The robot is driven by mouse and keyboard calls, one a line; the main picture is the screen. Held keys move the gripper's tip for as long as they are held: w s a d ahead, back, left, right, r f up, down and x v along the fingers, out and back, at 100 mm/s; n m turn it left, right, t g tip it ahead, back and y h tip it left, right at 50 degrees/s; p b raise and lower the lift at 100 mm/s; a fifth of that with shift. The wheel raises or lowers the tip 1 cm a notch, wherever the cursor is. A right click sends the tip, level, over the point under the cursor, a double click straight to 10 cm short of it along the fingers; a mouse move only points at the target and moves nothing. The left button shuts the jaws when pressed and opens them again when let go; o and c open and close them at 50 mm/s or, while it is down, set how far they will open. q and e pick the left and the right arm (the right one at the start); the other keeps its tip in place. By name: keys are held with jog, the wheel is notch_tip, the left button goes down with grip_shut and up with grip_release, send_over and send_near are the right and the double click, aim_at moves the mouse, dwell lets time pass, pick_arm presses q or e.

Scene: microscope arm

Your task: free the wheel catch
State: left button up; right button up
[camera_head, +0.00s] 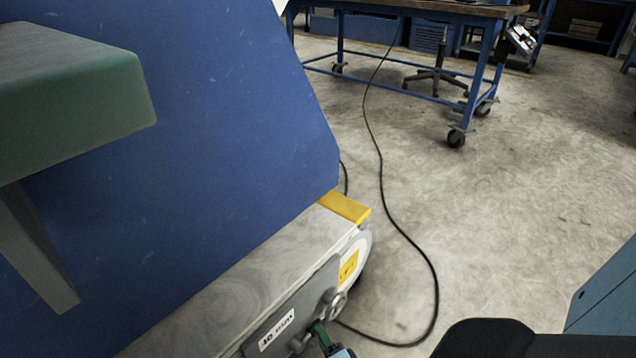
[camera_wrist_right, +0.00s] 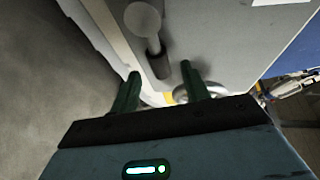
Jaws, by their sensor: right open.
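The wheel catch appears to be a grey lever with a round knob (camera_head: 337,303) on the side of the grey base, beside the wheel (camera_head: 363,255). In the right wrist view a lever with a ball end (camera_wrist_right: 143,20) shows, its darker lower end between my fingertips in the picture. I cannot tell whether they touch it. My right gripper (camera_head: 322,338) is at the bottom of the head view, close below the knob. In the wrist view its two green fingers (camera_wrist_right: 160,80) are apart. A rounded metal part shows by the right finger. My left gripper is not seen.
A tall blue panel (camera_head: 190,150) stands on the grey base (camera_head: 245,285), which has a yellow corner strip (camera_head: 345,207). A green block (camera_head: 70,95) juts in at upper left. A black cable (camera_head: 408,235) crosses the floor.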

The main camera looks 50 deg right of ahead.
jog(key=shift+b+x, duration=0.55)
jog(key=shift+x, duration=0.85)
jog(key=shift+c, duration=0.4)
grip_shut()
